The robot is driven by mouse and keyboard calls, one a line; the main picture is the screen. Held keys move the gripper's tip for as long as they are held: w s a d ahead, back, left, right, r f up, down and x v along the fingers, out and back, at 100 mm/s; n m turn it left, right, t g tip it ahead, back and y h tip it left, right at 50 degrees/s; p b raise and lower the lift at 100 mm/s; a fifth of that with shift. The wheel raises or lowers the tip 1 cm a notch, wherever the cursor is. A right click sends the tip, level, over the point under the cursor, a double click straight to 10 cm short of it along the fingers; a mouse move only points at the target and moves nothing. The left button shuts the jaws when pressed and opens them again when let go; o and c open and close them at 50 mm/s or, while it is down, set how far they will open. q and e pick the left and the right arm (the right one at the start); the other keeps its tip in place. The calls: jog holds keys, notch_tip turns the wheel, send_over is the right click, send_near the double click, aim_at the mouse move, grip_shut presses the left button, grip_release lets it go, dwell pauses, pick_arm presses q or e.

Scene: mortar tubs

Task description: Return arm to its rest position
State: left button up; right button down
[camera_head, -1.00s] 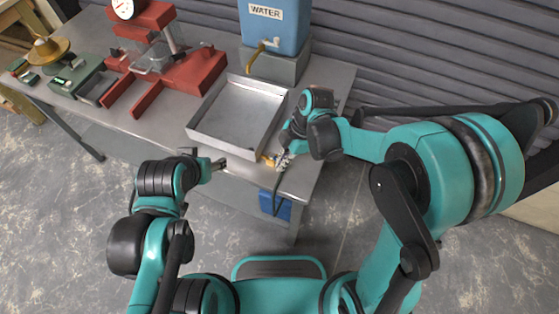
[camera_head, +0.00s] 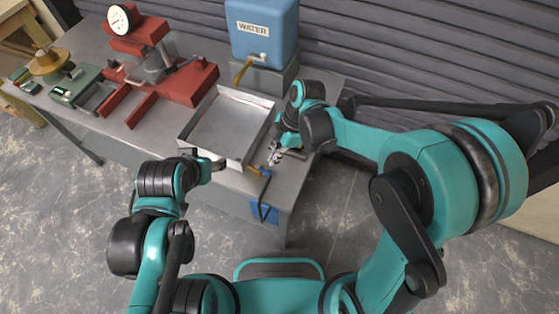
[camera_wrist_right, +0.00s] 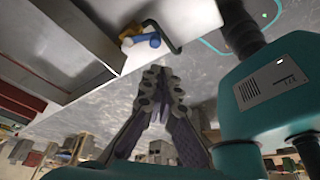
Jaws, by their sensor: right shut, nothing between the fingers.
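My right gripper (camera_head: 274,158) is over the right end of the bench, beside the tray's right side. It is shut and empty; its closed fingers also show in the right wrist view (camera_wrist_right: 155,80). My right arm comes in from the right, bent.
A metal tray (camera_head: 183,136) lies on the grey bench (camera_head: 317,88). A small yellow and blue item with a dark hooked piece (camera_wrist_right: 140,40) is at the bench's front edge. A blue water tank (camera_head: 262,28), a red press (camera_head: 185,82) and a green scale (camera_head: 75,85) stand further back.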

pick_arm(q)
jog(key=shift+d+r, duration=0.4)
jog(key=shift+r, duration=0.1)
pick_arm(e)
jog(key=shift+v, duration=0.75)
pick_arm(q)
jog(key=shift+a, duration=0.1)
pick_arm(e)
jog(key=shift+a, duration=0.2)
pick_arm(q)
notch_tip(320, 180, down, 9)
jog(key=b, duration=0.8)
jog(key=c, duration=0.5)
pick_arm(e)
jog(key=s+d+m+t+h, duration=0.2)
jog(key=s+d+m+t, duration=0.1)
jog(key=d+m, duration=0.6)
jog(key=s+d+m+t+h, duration=0.1)
jog(key=s+d+m+t, duration=0.3)
jog(key=d+m, duration=0.6)
jog(key=m+t, duration=0.1)
jog(key=m, duration=0.2)
jog(key=shift+s+d+r+t+h, duration=0.2)
jog(key=shift+r+t+h, duration=0.1)
jog(key=shift+r+h, duration=0.1)
pick_arm(q)
jog(key=shift+w, duration=0.1)
